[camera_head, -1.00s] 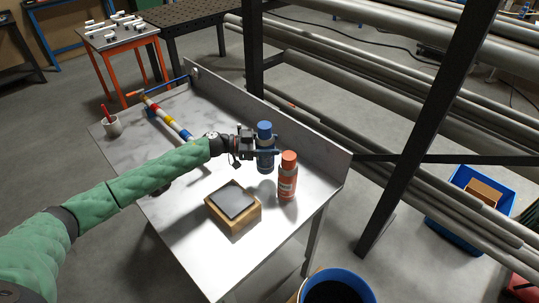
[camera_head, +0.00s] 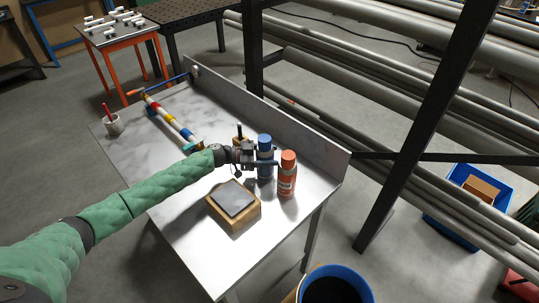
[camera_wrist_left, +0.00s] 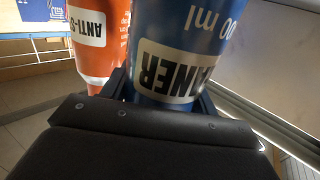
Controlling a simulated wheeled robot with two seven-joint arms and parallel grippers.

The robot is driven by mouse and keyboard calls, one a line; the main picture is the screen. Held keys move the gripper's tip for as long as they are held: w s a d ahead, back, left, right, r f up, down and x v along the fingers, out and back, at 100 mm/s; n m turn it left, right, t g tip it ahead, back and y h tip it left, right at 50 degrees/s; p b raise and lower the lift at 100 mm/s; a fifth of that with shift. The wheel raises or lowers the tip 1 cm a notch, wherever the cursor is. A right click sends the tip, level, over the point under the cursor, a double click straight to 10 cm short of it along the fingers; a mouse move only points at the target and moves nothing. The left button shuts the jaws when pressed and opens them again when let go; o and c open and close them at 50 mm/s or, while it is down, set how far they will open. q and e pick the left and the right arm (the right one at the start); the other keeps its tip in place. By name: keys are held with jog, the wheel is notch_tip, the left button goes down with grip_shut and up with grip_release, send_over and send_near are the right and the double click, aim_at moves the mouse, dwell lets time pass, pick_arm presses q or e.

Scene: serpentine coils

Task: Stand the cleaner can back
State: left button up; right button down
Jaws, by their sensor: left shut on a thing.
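The cleaner can is blue, with "ANER" readable on its label; it stands upright in the head view (camera_head: 265,170), close beside the orange can (camera_head: 288,182). My left gripper (camera_head: 263,156) is shut around the cleaner can's body from the left. In the left wrist view the cleaner can (camera_wrist_left: 185,40) fills the middle between the fingers, and the orange can (camera_wrist_left: 100,35), marked "ANTI-S", is at its left. Whether the cleaner can's base touches the table (camera_head: 265,255) is hard to tell. My right gripper is not in view.
A wooden block with a grey top (camera_head: 235,200) lies in front of the cans. A raised back panel (camera_head: 310,150) runs behind them. A small brown holder (camera_head: 240,137) is behind my left wrist. A rod with coloured bands (camera_head: 170,120) and a cup (camera_head: 113,126) are further left.

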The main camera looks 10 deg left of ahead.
pick_arm(q)
jog(key=o, duration=1.3)
jog(key=shift+c, duration=0.2)
jog(key=shift+r, duration=0.2)
jog(key=v, duration=0.7)
jog(key=shift+a+p, duration=0.25)
jog(key=shift+p, duration=0.05)
jog(key=shift+s, duration=0.1)
